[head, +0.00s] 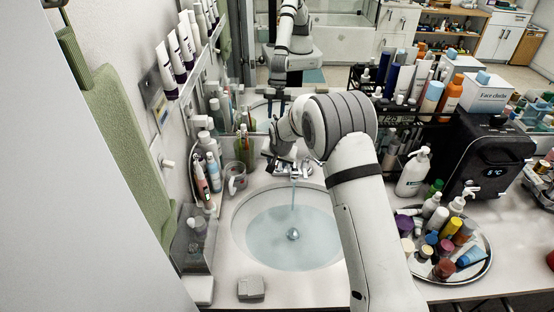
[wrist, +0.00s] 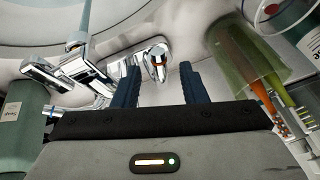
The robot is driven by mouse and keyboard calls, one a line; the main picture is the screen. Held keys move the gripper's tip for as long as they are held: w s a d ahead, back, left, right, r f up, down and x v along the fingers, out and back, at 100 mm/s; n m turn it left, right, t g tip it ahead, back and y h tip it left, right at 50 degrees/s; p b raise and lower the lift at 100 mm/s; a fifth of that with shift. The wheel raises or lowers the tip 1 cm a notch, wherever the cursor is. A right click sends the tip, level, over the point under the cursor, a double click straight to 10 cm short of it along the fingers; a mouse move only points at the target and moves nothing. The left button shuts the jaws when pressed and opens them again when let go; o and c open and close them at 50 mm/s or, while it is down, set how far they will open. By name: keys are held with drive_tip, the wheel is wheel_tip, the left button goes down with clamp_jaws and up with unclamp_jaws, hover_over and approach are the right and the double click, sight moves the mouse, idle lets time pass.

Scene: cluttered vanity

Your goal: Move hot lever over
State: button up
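A chrome faucet (head: 294,170) stands at the back of the sink, with water running from its spout. In the wrist view the spout (wrist: 86,32) is at upper left. One chrome lever (wrist: 156,62) shows between and just beyond the two dark blue fingertips of my gripper (wrist: 160,72). I take it as the hot lever, on the toothbrush-cup side; whether a finger touches it I cannot tell. The other lever (wrist: 48,76) is at left in the wrist view. My gripper (head: 277,164) is open, low behind the faucet; my arm partly hides this area in the head view.
The sink basin (head: 250,232) holds water. A cup with toothbrushes (wrist: 250,52) stands close beside my gripper. Bottles (head: 212,170) line the left wall. A soap bottle (head: 413,172) and a round tray (head: 478,277) of bottles stand right.

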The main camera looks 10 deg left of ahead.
drive_tip(key=shift+w+f, duration=0.1)
drive_tip(key=shift+f, duration=0.15)
drive_tip(key=shift+c, duration=0.5)
clamp_jaws()
